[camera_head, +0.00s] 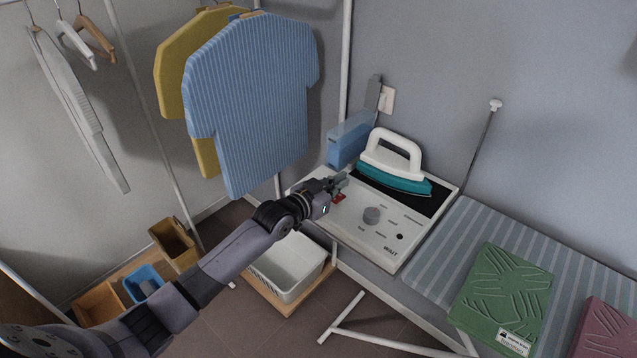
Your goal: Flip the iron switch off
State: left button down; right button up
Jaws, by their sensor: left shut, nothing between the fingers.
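The iron (395,164), teal with a white handle, rests on the dark pad of a white control panel (384,255). A small red switch (340,198) shows at the panel's left part, partly hidden by my left gripper. My left gripper (341,181) is shut and empty, with its fingertips right at the red switch; I cannot tell whether they touch it. The switch's position is too small to tell. My right gripper is not in view.
A blue box (349,140) stands behind the panel near a wall outlet (388,99). Shirts (255,95) hang at the left above the arm. A striped ironing board (450,240) holds a folded green cloth (503,295). A white bin (290,268) stands below.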

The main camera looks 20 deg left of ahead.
pick_arm(q)
jog(key=r+b+v, duration=0.1)
jog(key=r+v, duration=0.1)
jog(key=v, duration=0.8)
jog(key=shift+w+r+b, duration=0.2)
jog(key=shift+b, duration=0.2)
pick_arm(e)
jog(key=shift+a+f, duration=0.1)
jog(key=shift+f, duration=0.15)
pick_arm(q)
jog(key=shift+d, duration=0.1)
